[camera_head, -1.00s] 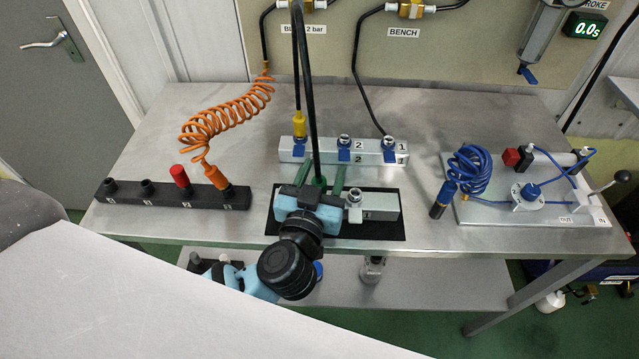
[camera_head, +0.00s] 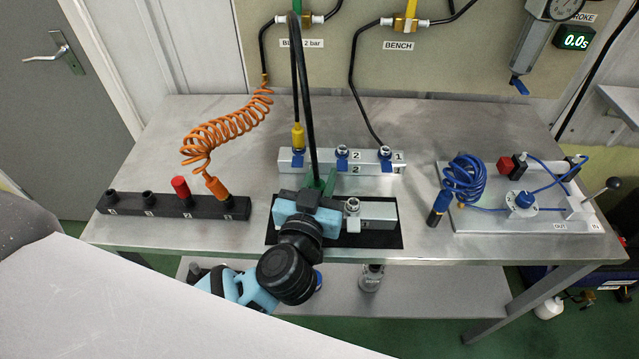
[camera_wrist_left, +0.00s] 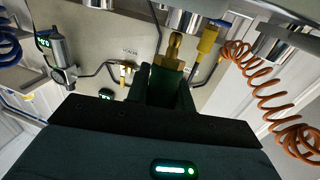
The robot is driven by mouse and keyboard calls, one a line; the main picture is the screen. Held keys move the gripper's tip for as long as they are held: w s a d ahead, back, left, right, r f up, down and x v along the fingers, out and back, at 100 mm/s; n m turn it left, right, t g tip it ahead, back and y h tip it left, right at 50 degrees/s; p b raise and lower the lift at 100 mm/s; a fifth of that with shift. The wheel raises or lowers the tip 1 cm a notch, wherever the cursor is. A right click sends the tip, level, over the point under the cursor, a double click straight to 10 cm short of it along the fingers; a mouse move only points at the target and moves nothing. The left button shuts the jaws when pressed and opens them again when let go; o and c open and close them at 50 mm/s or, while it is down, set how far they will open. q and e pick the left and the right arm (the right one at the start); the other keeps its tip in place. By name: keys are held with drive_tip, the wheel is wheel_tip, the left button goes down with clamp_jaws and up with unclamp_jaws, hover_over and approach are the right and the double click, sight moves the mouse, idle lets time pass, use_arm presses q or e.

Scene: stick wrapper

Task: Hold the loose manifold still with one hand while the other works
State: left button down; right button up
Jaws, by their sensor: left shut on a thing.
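The grey manifold (camera_head: 378,211) on the black mat at the table's front is the likely loose manifold. A bare port (camera_head: 352,205) stands up on it; my left gripper hides its left part. My left gripper (camera_head: 318,184) is over that end, its green fingers shut on the green-collared end of a black hose (camera_head: 308,110). In the left wrist view a brass fitting (camera_wrist_left: 173,46) shows between the dark fingers (camera_wrist_left: 168,82). Whether the hose end is seated in the manifold is hidden. My right gripper is not in view.
A manifold (camera_head: 330,163) with blue-collared ports stands behind. A black rack (camera_head: 150,205) with an orange coiled hose (camera_head: 225,128) is left. A plate with a blue coil (camera_head: 465,178), valve and lever is right. Bare table lies between.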

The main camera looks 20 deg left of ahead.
use_arm(q)
wheel_tip(320, 180, up, 2)
drive_tip(key=shift+r, duration=0.2)
drive_tip(key=s+a, duration=0.3)
drive_tip(key=s, duration=1.1)
drive_tip(key=w+a+f+h, duration=0.1)
drive_tip(key=w+a+f, duration=0.1)
drive_tip(key=w+a, duration=0.2)
drive_tip(key=shift+a+m, duration=0.3)
